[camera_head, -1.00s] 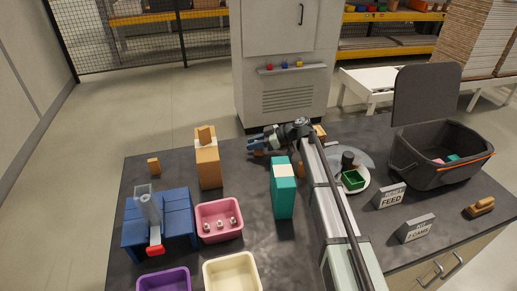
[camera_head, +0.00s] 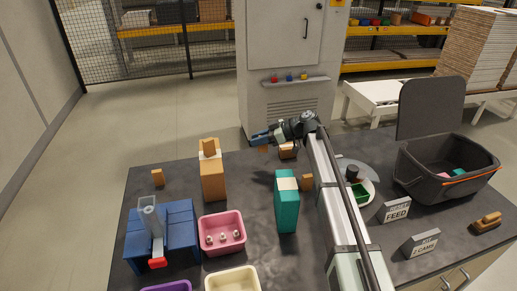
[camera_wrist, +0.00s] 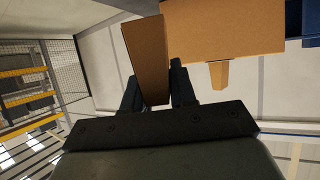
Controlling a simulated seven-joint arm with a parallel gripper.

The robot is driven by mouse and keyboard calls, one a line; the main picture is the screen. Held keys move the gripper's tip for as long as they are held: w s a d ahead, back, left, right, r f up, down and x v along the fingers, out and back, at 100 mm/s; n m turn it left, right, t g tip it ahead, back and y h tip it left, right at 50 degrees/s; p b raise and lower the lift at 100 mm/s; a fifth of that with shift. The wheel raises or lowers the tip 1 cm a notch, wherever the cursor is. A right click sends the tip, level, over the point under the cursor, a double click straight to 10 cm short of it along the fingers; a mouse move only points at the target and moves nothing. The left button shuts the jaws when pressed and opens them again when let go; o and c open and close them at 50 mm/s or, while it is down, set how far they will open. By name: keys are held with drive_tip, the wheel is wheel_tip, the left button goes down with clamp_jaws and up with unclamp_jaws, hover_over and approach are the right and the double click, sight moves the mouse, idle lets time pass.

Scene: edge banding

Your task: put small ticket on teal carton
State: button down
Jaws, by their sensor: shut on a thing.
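The teal carton (camera_head: 287,207) stands upright on the dark table, with a pale patch on its top. My gripper (camera_head: 260,138) is above the table, behind and left of the teal carton in the head view. It is shut on a small brown piece, which I take for the small ticket (camera_wrist: 147,60). In the wrist view this piece sits between the dark fingers; in the head view only a little of it shows below them. Other small brown pieces are at the table's left (camera_head: 158,178), beside my arm (camera_head: 306,183) and on the orange carton (camera_head: 209,146).
The orange carton (camera_head: 212,180) stands left of the teal one. A pink bin (camera_head: 222,234), blue fixture (camera_head: 180,238), cream bin (camera_head: 232,281), signs (camera_head: 394,211) and dark crate (camera_head: 447,177) surround the work area.

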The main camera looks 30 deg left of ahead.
drive_tip(key=shift+w+r, duration=0.1)
drive_tip(key=shift+r, duration=0.45)
drive_tip(key=s+d+r+m, duration=0.1)
drive_tip(key=s+d+r, duration=0.1)
drive_tip(key=d+r, duration=0.35)
drive_tip(key=s+d+r, duration=0.1)
drive_tip(key=d+r, duration=0.2)
drive_tip(key=r, duration=0.5)
drive_tip(key=s+d+r, duration=0.4)
drive_tip(key=s+d, duration=0.2)
drive_tip(key=s, duration=0.2)
hover_over(281, 183)
drive_tip(key=shift+n, duration=0.3)
drive_tip(key=shift+f, duration=5.7)
drive_tip(key=shift+f, duration=0.15)
drive_tip(key=c, duration=0.9)
unclamp_jaws()
